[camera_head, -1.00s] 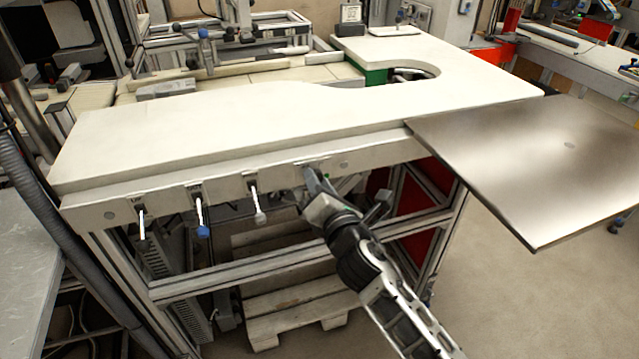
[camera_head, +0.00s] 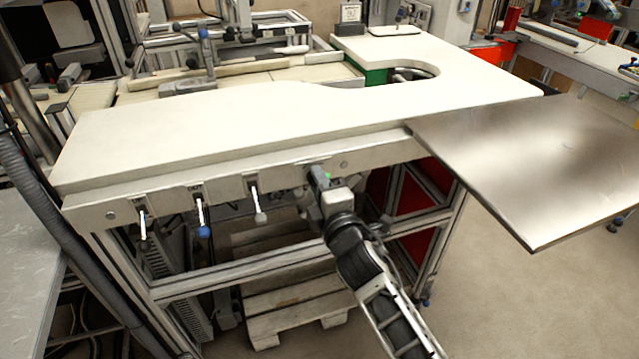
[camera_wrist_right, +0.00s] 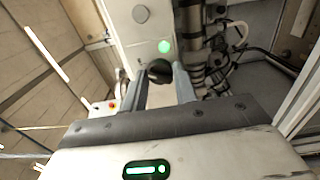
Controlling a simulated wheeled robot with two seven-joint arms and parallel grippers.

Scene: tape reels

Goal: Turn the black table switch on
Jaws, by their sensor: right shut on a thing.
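The black table switch (camera_wrist_right: 159,71) shows in the right wrist view as a round black knob on the pale front rail of the table. It sits between the two fingertips of my right gripper (camera_wrist_right: 161,86), which is shut on it. A round green light (camera_wrist_right: 164,46) glows on the rail just beyond the knob. In the head view my right gripper (camera_head: 318,176) is against the front rail (camera_head: 295,172), right of the hanging levers, and hides the switch. My left gripper is not in view.
Three levers hang from the rail to the left: a black-and-white one (camera_head: 142,225), a blue-tipped one (camera_head: 202,230) and a pale one (camera_head: 258,205). A metal plate (camera_head: 540,160) juts out at the right. A wooden pallet (camera_head: 290,300) lies under the table.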

